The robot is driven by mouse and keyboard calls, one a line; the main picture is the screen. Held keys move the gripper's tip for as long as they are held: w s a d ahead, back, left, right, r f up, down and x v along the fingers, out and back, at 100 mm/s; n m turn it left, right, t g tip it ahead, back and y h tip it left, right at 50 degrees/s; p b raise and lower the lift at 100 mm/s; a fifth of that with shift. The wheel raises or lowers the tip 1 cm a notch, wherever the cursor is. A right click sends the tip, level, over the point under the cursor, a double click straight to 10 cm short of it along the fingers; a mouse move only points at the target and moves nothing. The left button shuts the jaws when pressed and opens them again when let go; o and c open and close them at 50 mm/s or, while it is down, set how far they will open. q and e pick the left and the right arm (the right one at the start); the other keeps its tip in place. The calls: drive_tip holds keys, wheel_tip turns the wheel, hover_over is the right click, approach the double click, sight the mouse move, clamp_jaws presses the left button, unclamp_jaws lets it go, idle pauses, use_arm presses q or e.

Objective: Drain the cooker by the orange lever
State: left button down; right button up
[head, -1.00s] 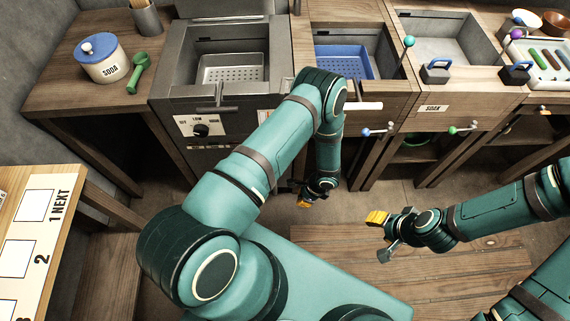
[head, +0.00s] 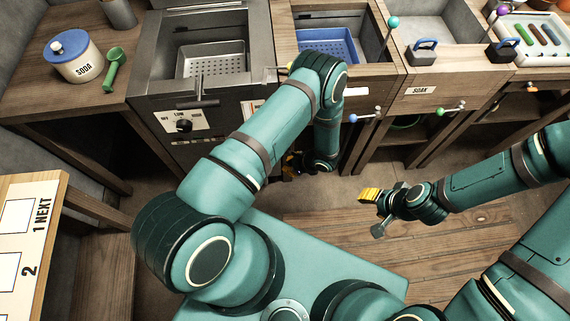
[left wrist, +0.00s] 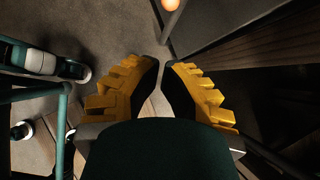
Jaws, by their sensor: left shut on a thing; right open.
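The dark grey cooker (head: 150,92) stands at the upper left of the head view, with a perforated metal basket (head: 212,62) inside and a black knob on its front. The orange lever's ball end (left wrist: 170,5) and thin metal rod show at the top of the left wrist view. My left gripper (left wrist: 161,65) is shut with the rod at its fingertips; the exact contact is dark. In the head view my left gripper (head: 293,164) is low by the cooker's right side, partly hidden by my arm, which hides the lever. My right gripper (head: 370,212) is open and empty.
A blue-basket basin (head: 325,45) and a SOAK basin (head: 425,72) adjoin the cooker, with blue (head: 353,118) and green (head: 440,111) levers below. A numbered board (head: 35,245) is at lower left. The floor around my right gripper is clear.

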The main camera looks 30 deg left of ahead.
use_arm(q)
drive_tip(key=a+r+b+x, duration=0.1)
drive_tip(key=b+x, duration=0.1)
drive_tip(key=x, duration=0.9)
drive_tip(key=shift+a, duration=0.5)
use_arm(e)
drive_tip(key=shift+w+f, duration=0.25)
drive_tip(key=shift+f, duration=0.95)
use_arm(q)
drive_tip(key=shift+s+r, duration=0.1)
drive_tip(key=shift+s, duration=0.05)
drive_tip(key=shift+s+a+p, duration=0.15)
drive_tip(key=shift+a+p, duration=0.15)
drive_tip(key=shift+p, duration=0.05)
use_arm(e)
drive_tip(key=shift+w+d+r, duration=0.5)
drive_tip(key=shift+w+d, duration=0.15)
drive_tip(key=shift+w, duration=0.05)
